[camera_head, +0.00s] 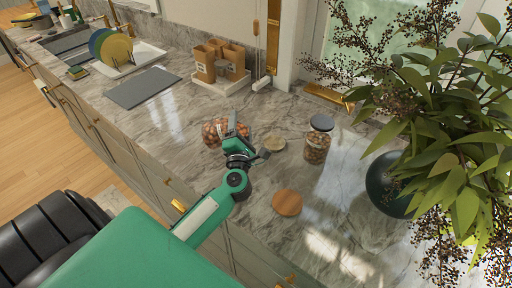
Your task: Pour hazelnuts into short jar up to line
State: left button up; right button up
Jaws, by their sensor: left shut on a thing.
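My left gripper (233,130) is shut on a clear jar of brown hazelnuts (211,132). Part of this jar is hidden behind the gripper. The jar appears tilted, but I cannot tell whether it touches the counter. A taller glass jar of nuts with a dark lid (317,142) stands upright further right. My right gripper is not in view.
A round wooden lid (287,202) lies on the marble counter (330,190) in front. A dark vase of leafy branches (388,186) stands at right. Brown canisters on a white tray (222,80), a grey board (142,88) and a plate rack (112,50) are behind.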

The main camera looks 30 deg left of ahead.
pick_arm(q)
jog(key=shift+d+r+m, duration=0.1)
jog(key=shift+r+m, duration=0.1)
jog(key=shift+m, duration=0.4)
jog(key=shift+w+d+m+t, duration=0.1)
jog(key=shift+m+t, duration=0.2)
jog(key=shift+m, duration=0.1)
dwell(0.5)
jog(key=shift+d+r+p, duration=0.1)
jog(key=shift+p, duration=0.2)
jog(key=shift+w+d+m+t+h+p, duration=0.2)
jog(key=shift+d+m+t+h+p, duration=0.1)
jog(key=shift+m+h+p, duration=0.25)
dwell(0.5)
jog(key=shift+w+d+r+m+p, duration=0.15)
jog(key=shift+d+m+p, duration=0.2)
jog(key=shift+m+p, duration=0.2)
dwell(0.7)
jog(key=shift+w+d+m+h+p, duration=0.1)
jog(key=shift+m+h+p, duration=0.15)
jog(key=shift+m+p, duration=0.4)
dwell(0.7)
jog(key=shift+w+d+m+t+h+p, duration=0.1)
jog(key=shift+d+m+t+h+p, duration=0.1)
jog(key=shift+m+p, duration=0.35)
jog(key=shift+d+m+t+h+p, duration=0.1)
jog(key=shift+m+h+p, duration=0.1)
jog(key=shift+m+p, duration=0.35)
dwell(1.5)
